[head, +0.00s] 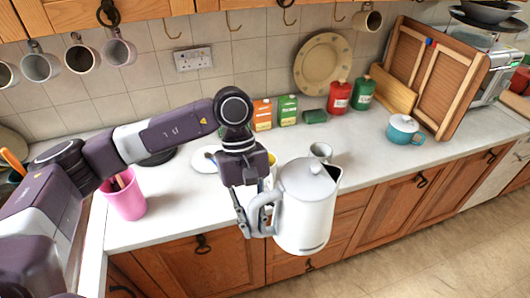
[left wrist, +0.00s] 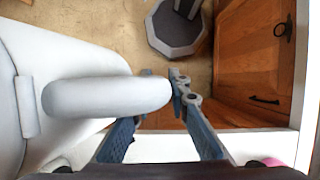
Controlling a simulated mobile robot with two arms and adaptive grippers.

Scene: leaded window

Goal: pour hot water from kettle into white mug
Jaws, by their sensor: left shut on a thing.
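A white kettle (head: 305,212) with a lid and a spout facing right is held up in front of the counter edge, roughly upright. My left gripper (head: 257,229) is shut on its handle. In the left wrist view the kettle's thick white handle (left wrist: 100,97) lies between the two fingers, with its body (left wrist: 50,60) at the left. A small pale mug (head: 320,151) stands on the counter just behind the kettle, partly hidden by it. I cannot see inside that mug. My right gripper is not in view.
A pink utensil pot (head: 125,198) stands left on the counter (head: 355,170). A teal pot (head: 404,131), red canister (head: 339,98) and green canister (head: 361,94) stand toward the back right. Several mugs hang on hooks upper left.

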